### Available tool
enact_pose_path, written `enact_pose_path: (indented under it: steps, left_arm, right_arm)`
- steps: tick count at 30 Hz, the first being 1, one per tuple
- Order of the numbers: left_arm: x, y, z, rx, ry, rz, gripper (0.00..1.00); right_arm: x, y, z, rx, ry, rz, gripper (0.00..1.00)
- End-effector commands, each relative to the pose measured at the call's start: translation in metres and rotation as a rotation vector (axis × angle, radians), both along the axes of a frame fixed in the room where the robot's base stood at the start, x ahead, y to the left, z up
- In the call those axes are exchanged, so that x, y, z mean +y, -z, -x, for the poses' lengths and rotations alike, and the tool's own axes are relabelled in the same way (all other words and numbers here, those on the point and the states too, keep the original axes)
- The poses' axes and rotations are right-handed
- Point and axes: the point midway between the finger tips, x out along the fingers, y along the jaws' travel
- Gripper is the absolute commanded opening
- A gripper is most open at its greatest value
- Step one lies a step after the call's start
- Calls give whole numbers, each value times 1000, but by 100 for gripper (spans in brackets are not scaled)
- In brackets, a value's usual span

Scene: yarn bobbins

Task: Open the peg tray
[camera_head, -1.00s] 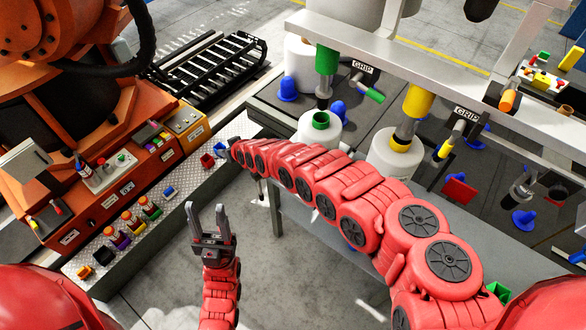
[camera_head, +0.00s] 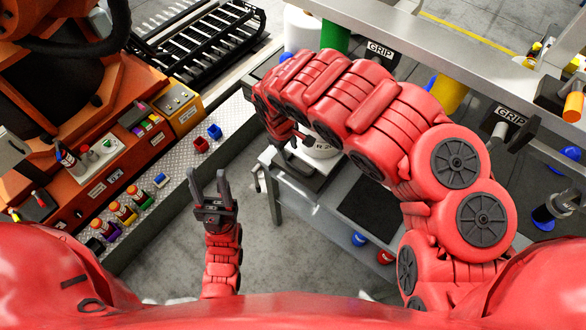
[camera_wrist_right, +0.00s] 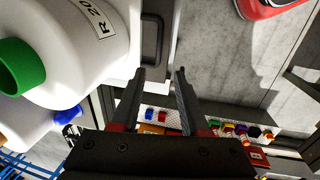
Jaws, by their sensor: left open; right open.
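In the right wrist view a dark U-shaped handle (camera_wrist_right: 152,40) stands on the light edge of what looks like the peg tray (camera_wrist_right: 124,72). My right gripper (camera_wrist_right: 160,74) is open and empty, its fingertips just short of the handle and apart from it. A white bobbin (camera_wrist_right: 95,55) marked R 20, with a green core (camera_wrist_right: 18,67), is left of the handle. My left gripper (camera_head: 211,190) is open and empty over the floor.
An orange machine (camera_head: 75,150) and a metal ledge (camera_head: 185,172) with small coloured parts lie at the left. A grey overhead rail (camera_head: 440,50) with GRIP labels crosses above the bench. The floor (camera_head: 255,235) between ledge and bench is clear.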

Motion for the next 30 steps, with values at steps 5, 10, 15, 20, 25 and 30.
enact_pose_path:
  steps: [5, 10, 15, 20, 25, 30]
  left_arm:
    - [0, 15, 0, -1, 0, 0, 50]
    - [0, 15, 0, -1, 0, 0, 50]
    - [0, 13, 0, 0, 0, 0, 50]
    - [0, 11, 0, -1, 0, 0, 50]
    - [0, 10, 0, -1, 0, 0, 50]
    - [0, 10, 0, 0, 0, 0, 50]
  right_arm:
    - [-2, 37, -4, 2, -1, -7, 45]
    - [-5, 65, -8, 4, 1, -7, 45]
    - [-7, 89, -11, 4, 1, -6, 45]
    - [-8, 106, -15, 3, -1, -8, 45]
    - [-11, 117, -17, 1, -1, -6, 45]
    - [-12, 120, -18, -1, -1, -3, 45]
